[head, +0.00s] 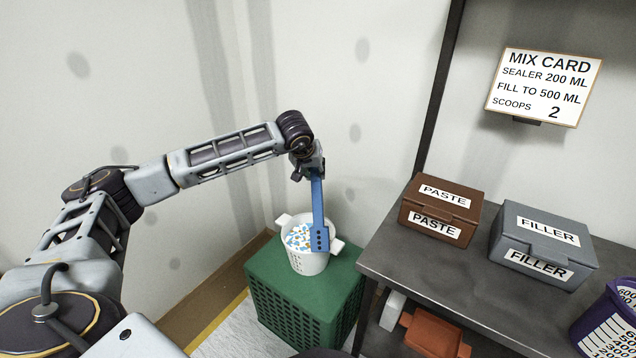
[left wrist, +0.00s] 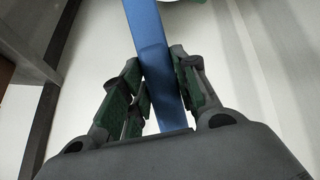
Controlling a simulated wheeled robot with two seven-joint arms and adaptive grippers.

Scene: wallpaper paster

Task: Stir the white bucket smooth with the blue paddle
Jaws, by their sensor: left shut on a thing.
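The white bucket (head: 307,263) stands on a green crate (head: 300,313) in the head view. Its contents look lumpy, with white, blue and tan patches. The blue paddle (head: 318,205) hangs down from my left gripper (head: 312,168), its broad holed end at the right side of the bucket's mouth. I cannot tell how deep that end reaches. In the left wrist view my left gripper (left wrist: 158,92) is shut on the blue paddle (left wrist: 150,45), with the green pads on both sides of it. My right gripper is not in view.
A dark table (head: 470,275) on the right bears a brown paste box (head: 440,207), a grey filler box (head: 543,246) and a purple container (head: 612,318). An orange container (head: 432,335) sits below. A mix card (head: 544,86) hangs on the wall. Walls stand close behind the crate.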

